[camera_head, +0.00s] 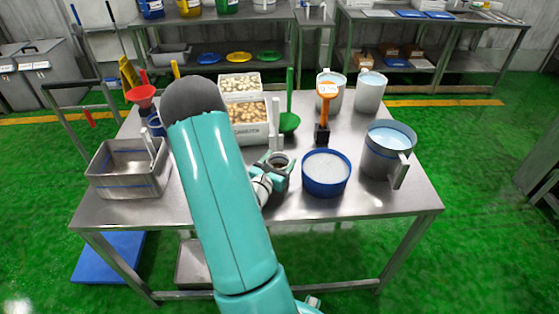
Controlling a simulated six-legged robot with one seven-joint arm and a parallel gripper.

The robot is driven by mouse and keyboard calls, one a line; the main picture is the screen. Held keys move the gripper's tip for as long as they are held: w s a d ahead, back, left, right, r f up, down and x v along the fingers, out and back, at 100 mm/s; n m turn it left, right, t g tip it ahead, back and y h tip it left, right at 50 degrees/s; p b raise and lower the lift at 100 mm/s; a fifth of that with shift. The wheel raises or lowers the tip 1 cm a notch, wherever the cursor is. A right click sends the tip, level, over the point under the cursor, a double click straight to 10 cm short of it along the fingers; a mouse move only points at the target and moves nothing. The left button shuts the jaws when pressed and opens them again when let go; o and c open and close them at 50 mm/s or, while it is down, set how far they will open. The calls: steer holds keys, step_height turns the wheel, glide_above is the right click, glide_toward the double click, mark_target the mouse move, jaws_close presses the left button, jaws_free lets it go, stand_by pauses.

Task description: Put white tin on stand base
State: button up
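My gripper (279,163) is low over the middle of the steel table, just left of a blue-sided tub (325,187) with white contents. Its fingers are too small and partly hidden to show whether they are open or shut, or whether they hold anything. I cannot tell which, if either, is the white tin. The orange-topped stand has a black block-shaped base (322,136) on the table, right of the green ladle (289,121).
White crates (249,137) of pale brown pieces stand behind my gripper. A steel bin (130,181) is at left, near a red funnel (142,95). A large handled jug (386,160) stands at right. The steel table's (385,207) front right is bare.

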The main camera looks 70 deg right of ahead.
steer(key=shift+o, duration=1.1)
steer(key=shift+r, duration=0.15)
steer(key=a, duration=1.2)
steer(key=shift+w, duration=0.3)
